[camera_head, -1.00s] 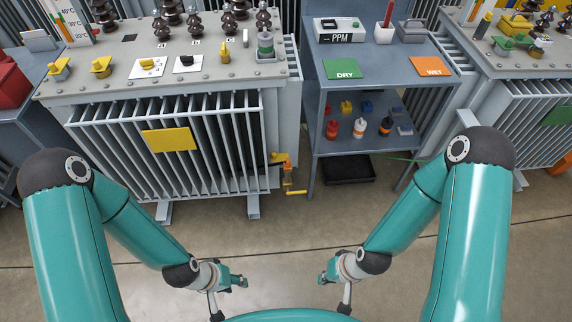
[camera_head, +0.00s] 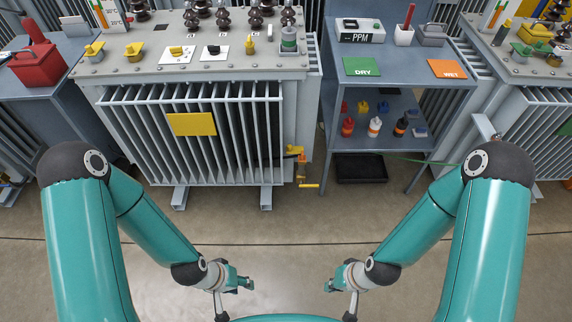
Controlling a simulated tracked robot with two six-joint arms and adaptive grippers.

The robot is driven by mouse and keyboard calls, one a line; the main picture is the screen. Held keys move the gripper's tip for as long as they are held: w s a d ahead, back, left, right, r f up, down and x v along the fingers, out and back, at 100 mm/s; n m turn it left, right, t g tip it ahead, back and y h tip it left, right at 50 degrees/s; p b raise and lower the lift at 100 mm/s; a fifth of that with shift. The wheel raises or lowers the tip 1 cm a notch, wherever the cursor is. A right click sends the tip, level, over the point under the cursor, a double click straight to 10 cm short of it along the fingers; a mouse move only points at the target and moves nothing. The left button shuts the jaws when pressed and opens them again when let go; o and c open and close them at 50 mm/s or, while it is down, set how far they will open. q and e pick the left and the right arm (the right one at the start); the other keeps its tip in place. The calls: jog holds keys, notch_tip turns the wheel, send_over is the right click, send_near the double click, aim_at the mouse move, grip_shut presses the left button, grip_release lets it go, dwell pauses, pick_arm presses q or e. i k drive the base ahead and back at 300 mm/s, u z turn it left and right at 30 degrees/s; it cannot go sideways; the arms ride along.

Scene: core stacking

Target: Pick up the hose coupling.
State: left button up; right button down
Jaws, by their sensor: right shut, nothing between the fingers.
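I cannot tell for sure which thing is the hose coupling. Small coloured parts stand on the lower shelf of the grey cart, among them a yellow one (camera_head: 362,107) and a blue one (camera_head: 383,107); they are too small to make out. A yellow drain valve (camera_head: 296,150) is on the transformer's lower right side. My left gripper (camera_head: 246,285) is low over the floor, and I cannot tell how far its fingers are apart. My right gripper (camera_head: 329,286) is shut and empty, also low over the floor. Both are well apart from the cart and transformer.
The transformer (camera_head: 192,72) stands ahead, left of the grey cart (camera_head: 405,50). The cart's top bears a green DRY card (camera_head: 361,66), an orange WET card (camera_head: 447,69) and a PPM meter (camera_head: 361,32). Several bottles are on its lower shelf. The floor (camera_head: 290,215) ahead is clear.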

aim_at(303, 158)
jog(key=k, duration=0.55)
jog(key=z, duration=0.05)
jog(key=i, duration=0.9)
jog(key=z, duration=2.1)
jog(key=i, duration=0.2)
jog(key=z, duration=0.05)
